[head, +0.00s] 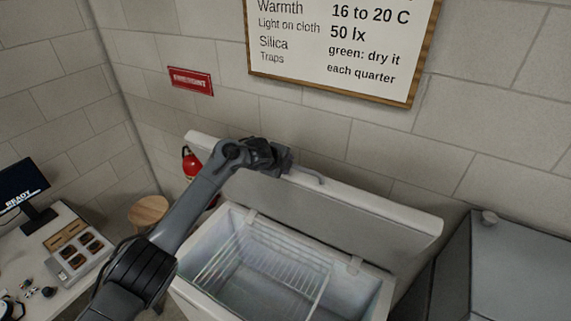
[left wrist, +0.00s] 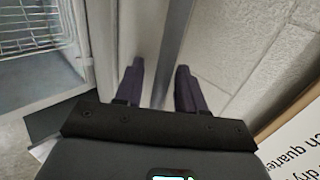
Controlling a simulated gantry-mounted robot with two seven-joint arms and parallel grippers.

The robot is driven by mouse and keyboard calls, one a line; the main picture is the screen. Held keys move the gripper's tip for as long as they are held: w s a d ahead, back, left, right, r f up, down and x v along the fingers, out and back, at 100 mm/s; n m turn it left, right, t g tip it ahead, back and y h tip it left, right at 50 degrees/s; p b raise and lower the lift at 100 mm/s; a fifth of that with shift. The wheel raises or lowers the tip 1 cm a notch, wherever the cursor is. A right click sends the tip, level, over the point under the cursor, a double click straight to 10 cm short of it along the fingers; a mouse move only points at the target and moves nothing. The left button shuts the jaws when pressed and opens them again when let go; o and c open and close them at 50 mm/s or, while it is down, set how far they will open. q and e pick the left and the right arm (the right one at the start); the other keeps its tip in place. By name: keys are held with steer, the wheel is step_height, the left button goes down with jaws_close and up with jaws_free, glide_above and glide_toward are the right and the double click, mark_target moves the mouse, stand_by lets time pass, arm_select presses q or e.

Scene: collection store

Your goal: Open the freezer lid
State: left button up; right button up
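The white chest freezer (head: 205,300) stands against the wall with its lid (head: 340,210) raised, tilted up and back on its hinges. A curved handle (head: 306,173) sits on the lid's upper edge. My left gripper (head: 283,160) is at that upper edge, just left of the handle. In the left wrist view my left gripper (left wrist: 160,80) has its two dark fingers apart, with a pale surface and a grey strip showing between them. I cannot tell whether the fingers touch the lid. My right gripper is out of view.
A wire basket (head: 265,265) hangs inside the freezer. A red extinguisher (head: 191,162) and a round wooden stool (head: 148,211) stand to the left. A desk (head: 75,225) with a monitor (head: 24,190) is at far left, a grey cabinet (head: 520,265) at right.

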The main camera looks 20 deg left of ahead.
arm_select(q)
steer(key=shift+s, duration=0.1)
steer(key=shift+s+r, duration=0.4)
steer(key=b+v, duration=0.1)
steer(key=v, duration=0.8)
steer(key=shift+a+r+b, duration=0.15)
steer(key=shift+r+b, duration=0.1)
steer(key=shift+b, duration=0.05)
steer(key=shift+s+f, duration=0.1)
steer(key=shift+s, duration=0.05)
